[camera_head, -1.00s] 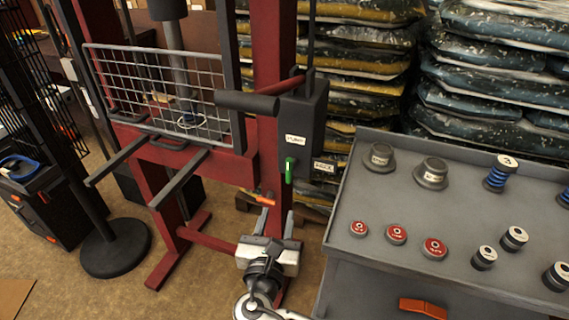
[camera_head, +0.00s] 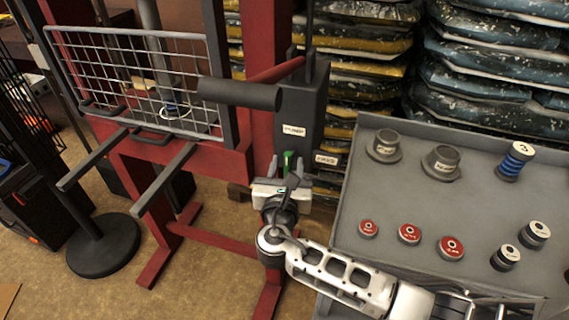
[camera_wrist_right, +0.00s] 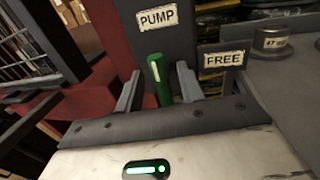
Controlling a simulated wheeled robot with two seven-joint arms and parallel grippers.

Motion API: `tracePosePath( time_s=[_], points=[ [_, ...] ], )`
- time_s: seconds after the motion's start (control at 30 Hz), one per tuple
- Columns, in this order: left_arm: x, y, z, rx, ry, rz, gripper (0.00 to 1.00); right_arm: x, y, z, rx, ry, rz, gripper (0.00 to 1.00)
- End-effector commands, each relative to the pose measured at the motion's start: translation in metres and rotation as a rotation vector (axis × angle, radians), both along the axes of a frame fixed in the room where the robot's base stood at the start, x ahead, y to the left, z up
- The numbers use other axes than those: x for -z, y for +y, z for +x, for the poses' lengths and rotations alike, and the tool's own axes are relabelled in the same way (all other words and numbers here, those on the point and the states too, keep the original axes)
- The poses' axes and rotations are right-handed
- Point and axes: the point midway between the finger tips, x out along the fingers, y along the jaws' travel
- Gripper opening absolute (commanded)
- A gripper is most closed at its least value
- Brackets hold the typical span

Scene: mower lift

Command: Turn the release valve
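The release valve is a short green handle (camera_head: 288,162) low on the dark pump box (camera_head: 302,108) of the red press frame. It stands nearly upright with a pale strip on its front in the right wrist view (camera_wrist_right: 160,82). My right gripper (camera_head: 286,171) is open just in front of it. In the right wrist view the two grey fingertips (camera_wrist_right: 159,90) stand on either side of the handle, with a gap visible at each side. The handle's lower end is hidden behind the gripper body. My left gripper is not in view.
A PUMP label (camera_head: 293,130) is on the box, and a FREE label (camera_head: 326,159) is to the right. A grey bench (camera_head: 390,205) with weights and red discs stands close right, under my right arm. A black pump bar (camera_head: 238,94) juts out above left.

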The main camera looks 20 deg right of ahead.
Motion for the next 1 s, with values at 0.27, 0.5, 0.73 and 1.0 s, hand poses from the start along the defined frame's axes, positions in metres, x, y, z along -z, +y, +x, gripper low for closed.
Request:
tracePosePath(
  time_s=[0.27,0.5,0.73,1.0],
  points=[
    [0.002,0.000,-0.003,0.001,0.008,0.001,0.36,0.000,0.000,0.000,0.000,0.000,0.000,0.30],
    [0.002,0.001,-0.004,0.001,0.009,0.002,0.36,0.000,0.000,0.000,0.000,0.000,0.000,0.00],
    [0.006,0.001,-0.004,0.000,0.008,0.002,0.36,0.002,-0.001,0.000,0.000,-0.016,0.025,0.00],
    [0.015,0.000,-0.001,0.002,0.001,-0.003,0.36,0.005,-0.002,-0.001,0.001,-0.099,0.149,0.00]
  ],
)
